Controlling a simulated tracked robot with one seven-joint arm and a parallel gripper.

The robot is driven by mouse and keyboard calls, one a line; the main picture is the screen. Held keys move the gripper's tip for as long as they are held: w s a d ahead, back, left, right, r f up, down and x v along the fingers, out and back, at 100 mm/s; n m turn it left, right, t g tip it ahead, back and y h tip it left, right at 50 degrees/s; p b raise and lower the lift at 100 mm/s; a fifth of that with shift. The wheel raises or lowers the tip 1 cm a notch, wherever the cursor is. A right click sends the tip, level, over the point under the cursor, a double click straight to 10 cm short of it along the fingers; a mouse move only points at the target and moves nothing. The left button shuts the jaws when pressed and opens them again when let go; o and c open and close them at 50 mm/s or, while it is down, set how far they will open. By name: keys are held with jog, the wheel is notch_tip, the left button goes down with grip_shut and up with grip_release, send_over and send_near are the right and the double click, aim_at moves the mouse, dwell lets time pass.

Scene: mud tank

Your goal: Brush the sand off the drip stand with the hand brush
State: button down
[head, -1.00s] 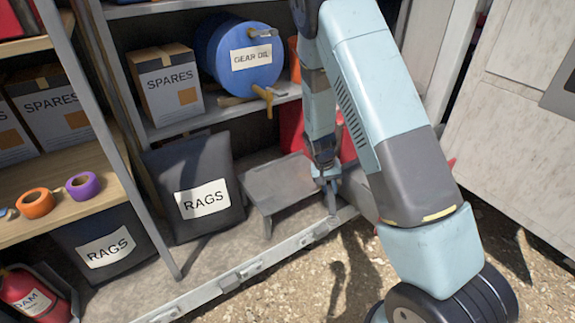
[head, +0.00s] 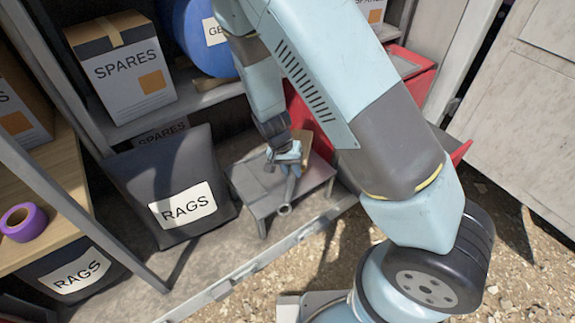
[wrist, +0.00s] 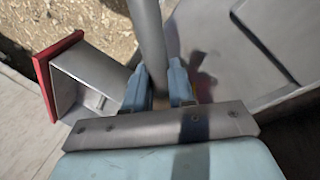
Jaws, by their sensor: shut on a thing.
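The drip stand (head: 262,196) is a low grey metal stand with splayed legs on the shelf floor in the head view. A tan patch (head: 299,148) shows at its far right; I cannot tell if it is sand. My gripper (head: 287,160) is over the stand, shut on a grey round bar, seemingly the hand brush's handle (head: 286,198). Its round end points toward the front edge. In the wrist view the handle (wrist: 147,40) stands between the two blue fingers (wrist: 160,85). I cannot make out bristles or whether the brush touches the stand. A grey surface (wrist: 225,50) lies to the right there.
A black RAGS bag (head: 170,190) stands left of the stand. A red container (head: 405,75) is behind my arm at the right. A metal front edge (head: 270,262) borders gravel. A SPARES box (head: 128,70) and blue drum (head: 195,35) are on the shelf above. A grey red-edged piece (wrist: 80,75) is unclear.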

jog(key=shift+s+a+f, duration=0.1)
jog(key=shift+a+f, duration=0.1)
jog(key=shift+f, duration=0.6)
jog(key=shift+s+a+f, duration=0.1)
jog(key=shift+a+f, duration=0.05)
jog(key=shift+f, duration=2.9)
jog(key=shift+w, duration=0.1)
